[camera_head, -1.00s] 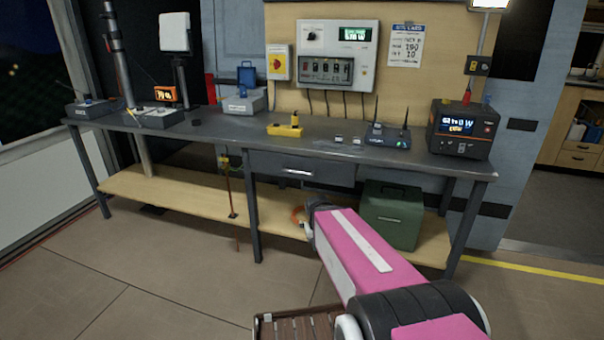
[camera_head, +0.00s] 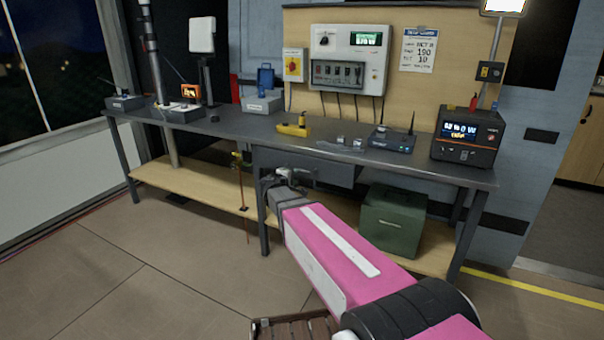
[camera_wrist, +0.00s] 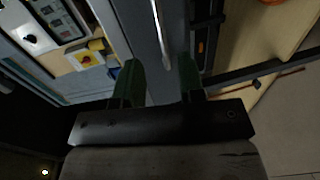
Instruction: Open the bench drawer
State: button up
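The bench drawer (camera_head: 336,176) is a dark grey box front under the worktop and looks shut. My gripper (camera_head: 291,176) is in front of its left part and hides the handle in the head view. In the wrist view the drawer front (camera_wrist: 138,24) fills the top middle, with its silver bar handle (camera_wrist: 161,32) running lengthwise. My gripper (camera_wrist: 160,76) is open, its two green fingers apart. The handle lies beyond the fingertips, in line with the gap between them. Nothing is between the fingers. Contact with the drawer does not show.
The grey workbench (camera_head: 222,127) carries a yellow tool (camera_head: 292,130), a blue router-like box (camera_head: 391,140) and a black-orange power unit (camera_head: 468,136). A green box (camera_head: 392,220) stands on the lower wooden shelf (camera_head: 205,186), right of my arm.

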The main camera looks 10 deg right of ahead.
aim_at(303, 170)
jog(key=x, duration=1)
jog(key=shift+w+d, duration=0.1)
jog(key=shift+w, duration=0.2)
jog(key=shift+c, duration=0.3)
grip_shut()
